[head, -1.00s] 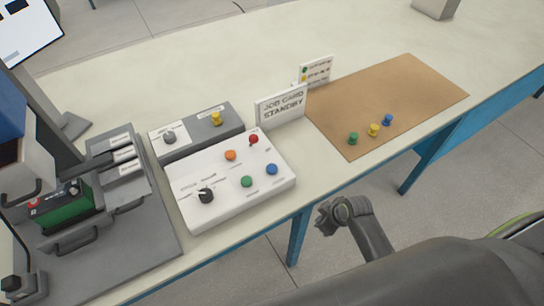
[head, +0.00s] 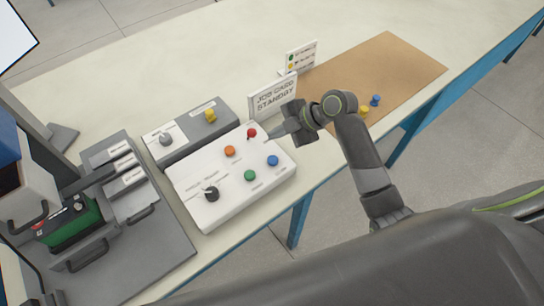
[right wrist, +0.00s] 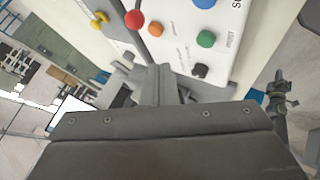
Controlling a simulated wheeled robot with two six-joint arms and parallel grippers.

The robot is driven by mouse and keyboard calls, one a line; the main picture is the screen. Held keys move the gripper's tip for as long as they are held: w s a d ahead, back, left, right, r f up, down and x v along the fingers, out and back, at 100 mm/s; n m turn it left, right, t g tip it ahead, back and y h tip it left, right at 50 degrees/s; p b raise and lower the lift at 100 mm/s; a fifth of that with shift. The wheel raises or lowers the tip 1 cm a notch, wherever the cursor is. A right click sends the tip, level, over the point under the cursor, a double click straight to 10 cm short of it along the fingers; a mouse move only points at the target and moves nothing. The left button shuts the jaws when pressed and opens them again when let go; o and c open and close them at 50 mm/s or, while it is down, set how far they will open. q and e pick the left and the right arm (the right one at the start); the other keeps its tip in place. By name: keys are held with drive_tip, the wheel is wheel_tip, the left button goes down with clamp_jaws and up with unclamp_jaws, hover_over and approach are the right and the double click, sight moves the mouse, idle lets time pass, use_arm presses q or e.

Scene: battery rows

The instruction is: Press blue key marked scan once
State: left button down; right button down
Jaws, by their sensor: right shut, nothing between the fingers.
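The blue key (head: 272,160) is a round button at the right end of the white panel (head: 215,215). It shows at the top edge of the right wrist view (right wrist: 204,3), beside a label cut off after "S". My right gripper (head: 273,133) is shut and empty, above the panel's far right edge near the red button (head: 252,133). Its tips are up and left of the blue key and apart from it. In the right wrist view the closed fingers (right wrist: 160,80) point toward the panel. My left gripper is out of view.
The panel also has an orange button (head: 230,151), a green button (head: 250,175) and a black knob (head: 211,194). A grey box (head: 190,130) and a "JOB CARD STANDBY" sign (head: 272,96) stand behind.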

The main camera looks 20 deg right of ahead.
sight(277, 160)
drive_tip(key=shift+d, duration=0.1)
drive_tip(key=shift+f, duration=0.1)
wheel_tip(277, 160, down, 9)
drive_tip(key=b, duration=0.6)
drive_tip(key=shift+r+b, duration=0.2)
drive_tip(key=shift+b, duration=0.2)
idle(1.6)
drive_tip(key=shift+f+b, duration=0.4)
drive_tip(key=shift+b, duration=0.05)
drive_tip(key=shift+f+b, duration=0.45)
drive_tip(key=shift+f, duration=0.1)
idle(0.5)
idle(0.4)
drive_tip(key=shift+r+p, duration=0.7)
drive_tip(key=shift+r, duration=0.3)
